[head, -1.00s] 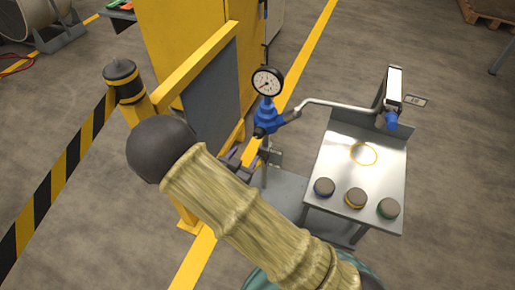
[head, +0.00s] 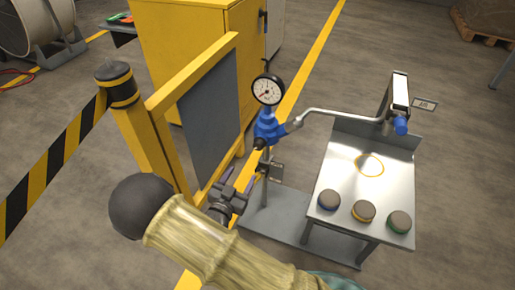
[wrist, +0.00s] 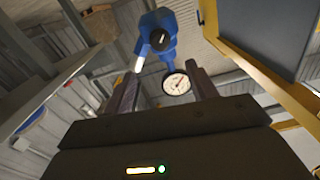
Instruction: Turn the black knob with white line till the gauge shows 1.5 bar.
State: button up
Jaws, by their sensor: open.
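The round white-faced gauge (head: 267,90) stands on top of the blue regulator body (head: 266,127) in the head view; its needle is too small to read surely. The black knob (head: 259,143) sticks out from the lower front of the blue body. In the wrist view the knob (wrist: 160,39) faces me with a white line across it, and the gauge (wrist: 177,83) shows below it. My gripper (head: 241,184) is open and empty, below the knob and apart from it. Its two fingers also show in the wrist view (wrist: 163,73), with the knob beyond their tips.
A metal pipe (head: 340,113) runs right from the regulator to a bench (head: 330,172) with several dark-topped round buttons. A yellow-framed grey panel (head: 210,110) and a yellow post (head: 140,135) stand close left of my arm. A yellow cabinet (head: 205,50) is behind.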

aim_at(257, 147)
jog(key=b+x, duration=0.4)
jog(key=x, duration=0.9)
jog(key=shift+w+f, duration=0.1)
jog(key=shift+f, duration=0.05)
jog(key=shift+w+d, duration=0.2)
jog(key=shift+w, duration=0.4)
jog(key=c, duration=1)
